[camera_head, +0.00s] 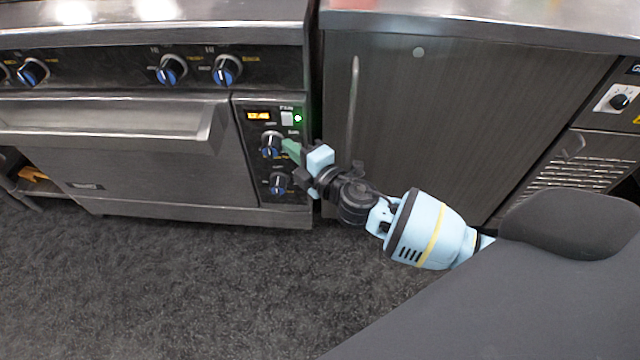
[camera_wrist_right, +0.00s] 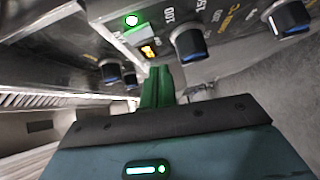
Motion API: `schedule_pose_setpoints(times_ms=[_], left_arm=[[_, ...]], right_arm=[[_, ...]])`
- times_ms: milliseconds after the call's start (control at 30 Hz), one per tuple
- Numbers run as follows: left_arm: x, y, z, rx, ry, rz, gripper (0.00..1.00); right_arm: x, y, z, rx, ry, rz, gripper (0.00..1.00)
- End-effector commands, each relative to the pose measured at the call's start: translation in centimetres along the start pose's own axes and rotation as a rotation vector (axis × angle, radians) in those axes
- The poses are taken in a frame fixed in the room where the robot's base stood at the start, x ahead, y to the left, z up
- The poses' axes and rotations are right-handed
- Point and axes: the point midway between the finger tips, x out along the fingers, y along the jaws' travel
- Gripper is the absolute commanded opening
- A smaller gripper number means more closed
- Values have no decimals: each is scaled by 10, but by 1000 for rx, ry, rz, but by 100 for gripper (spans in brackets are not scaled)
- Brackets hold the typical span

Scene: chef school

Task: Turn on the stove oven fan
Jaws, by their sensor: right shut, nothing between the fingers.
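The steel stove with its oven (camera_head: 140,150) stands at the left in the head view. Its control panel has an orange display (camera_head: 258,115), a white switch (camera_head: 287,118) with a lit green light beside it, and two blue-and-black knobs below, the upper knob (camera_head: 271,145) and the lower knob (camera_head: 278,183). My right gripper (camera_head: 290,148) is shut and empty, its green fingertips close to the right of the upper knob; I cannot tell if they touch. In the right wrist view the shut fingers (camera_wrist_right: 158,85) point toward the panel, below the switch (camera_wrist_right: 135,36). My left gripper is not in view.
Several burner knobs (camera_head: 170,70) line the stove's upper front. The oven door handle (camera_head: 110,122) juts out left of the panel. A dark cabinet (camera_head: 430,110) with a vertical handle stands to the right. Dark carpet (camera_head: 220,290) in front is clear.

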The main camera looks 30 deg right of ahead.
Motion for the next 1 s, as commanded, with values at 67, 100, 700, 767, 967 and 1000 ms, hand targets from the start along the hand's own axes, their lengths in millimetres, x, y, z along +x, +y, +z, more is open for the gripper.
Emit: schedule_pose_setpoints(times_ms=[67, 100, 700, 767, 967, 1000], left_arm=[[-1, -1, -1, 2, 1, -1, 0], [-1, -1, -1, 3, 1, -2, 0], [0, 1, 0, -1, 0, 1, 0], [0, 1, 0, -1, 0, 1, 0], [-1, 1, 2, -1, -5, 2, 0], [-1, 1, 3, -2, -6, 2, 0]], right_arm=[[-17, -4, 0, 1, 1, -6, 0], [-24, -4, 0, 0, 0, -5, 0], [-92, -13, 1, -2, 0, -2, 0], [-93, -14, 1, -2, 0, -2, 0], [-93, -13, 1, -2, 1, -2, 0], [-93, -13, 1, -2, 1, -2, 0]])
